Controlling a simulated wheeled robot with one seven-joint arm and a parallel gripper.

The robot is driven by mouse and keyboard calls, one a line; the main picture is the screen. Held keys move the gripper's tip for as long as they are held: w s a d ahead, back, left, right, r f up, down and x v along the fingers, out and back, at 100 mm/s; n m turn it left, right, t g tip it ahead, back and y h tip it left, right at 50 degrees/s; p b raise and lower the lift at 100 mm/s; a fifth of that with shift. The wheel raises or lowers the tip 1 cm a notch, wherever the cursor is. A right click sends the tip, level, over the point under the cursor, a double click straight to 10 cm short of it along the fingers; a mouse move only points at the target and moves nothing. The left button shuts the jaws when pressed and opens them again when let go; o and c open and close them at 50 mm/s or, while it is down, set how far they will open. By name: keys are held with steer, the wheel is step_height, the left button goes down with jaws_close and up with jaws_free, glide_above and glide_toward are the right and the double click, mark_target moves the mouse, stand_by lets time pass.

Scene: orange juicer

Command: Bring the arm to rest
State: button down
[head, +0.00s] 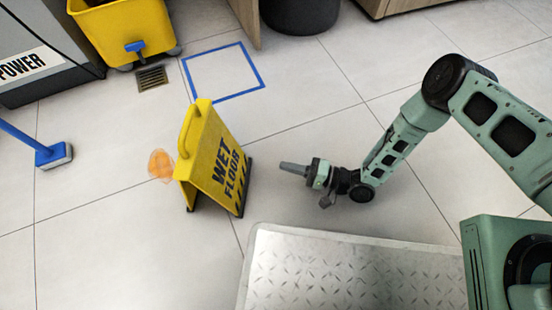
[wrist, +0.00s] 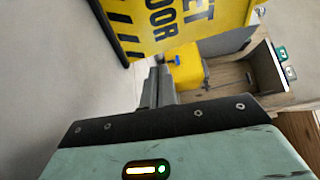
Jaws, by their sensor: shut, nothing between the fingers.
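My green arm reaches in from the right in the head view, bent at the elbow. My gripper (head: 284,167) is shut and empty, just right of the yellow wet floor sign (head: 218,160) and apart from it. The sign stands upright as an A-frame on the tiled floor. In the wrist view my gripper (wrist: 158,80) points away from the camera with its fingers together. The sign (wrist: 180,25) fills the upper middle there, partly cut off by the frame.
An orange spill (head: 161,165) lies left of the sign. A blue tape square (head: 224,72) marks bare floor behind. A yellow bucket (head: 122,30), a floor drain (head: 152,78) and a blue brush (head: 54,155) are at the left. A metal tread plate (head: 350,275) lies in front.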

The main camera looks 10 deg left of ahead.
steer(key=shift+s+d, duration=0.1)
steer(key=shift+d, duration=0.55)
steer(key=w+a+r+n+h+p, duration=0.1)
steer(key=w+r+n+h+p, duration=0.25)
steer(key=w+r, duration=0.45)
steer(key=w+r+n+h+p, duration=0.25)
steer(key=w+r+h, duration=0.25)
steer(key=r, duration=0.6)
steer(key=s+d+r+n+h+p, duration=0.1)
steer(key=s+d+r+h+p, duration=0.15)
steer(key=r, duration=0.55)
steer(key=s+d+r+h+p, duration=0.1)
steer(key=s+d+r+h, duration=0.15)
steer(key=r, duration=0.55)
steer(key=s+d+r+n+h+p, duration=0.1)
steer(key=s+d+r+h+p, duration=0.15)
steer(key=r, duration=0.65)
steer(key=s+d+r+n+g+h+p, duration=0.1)
steer(key=s+d+r+p, duration=0.1)
steer(key=s+d+r, duration=0.35)
steer(key=s+d+r+g+p, duration=0.1)
steer(key=s+d+r+p, duration=0.1)
steer(key=s+r, duration=0.7)
step_height(320, 180, up, 35)
steer(key=s+p, duration=0.1)
steer(key=p, duration=3.6)
steer(key=shift+s+f, duration=0.15)
